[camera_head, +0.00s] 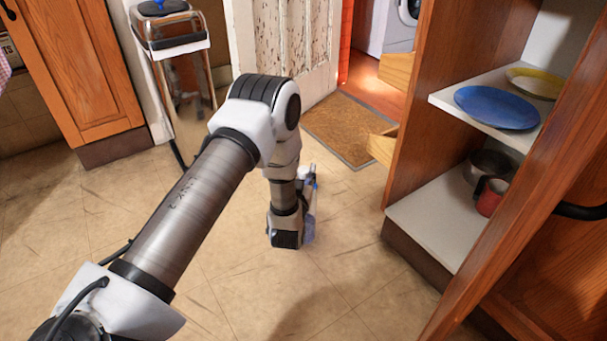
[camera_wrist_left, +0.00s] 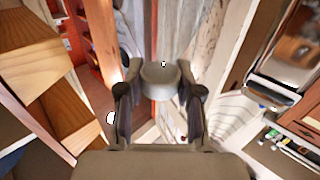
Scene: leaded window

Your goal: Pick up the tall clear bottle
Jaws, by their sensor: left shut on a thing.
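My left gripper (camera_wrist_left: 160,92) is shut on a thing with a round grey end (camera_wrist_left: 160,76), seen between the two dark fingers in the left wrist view. I take it to be the tall clear bottle; its clear body is hard to make out there. In the head view my left arm reaches down over the tiled floor, and the wrist hides most of the gripper. A pale bluish, see-through part of the bottle (camera_head: 309,229) shows just right of the wrist. My right gripper is in neither view.
An open wooden cupboard on the right holds a blue plate (camera_head: 497,107), a yellow plate (camera_head: 536,82), a red mug (camera_head: 490,196) and a dark pot. A doormat (camera_head: 345,128) lies before the door. Tiled floor is clear.

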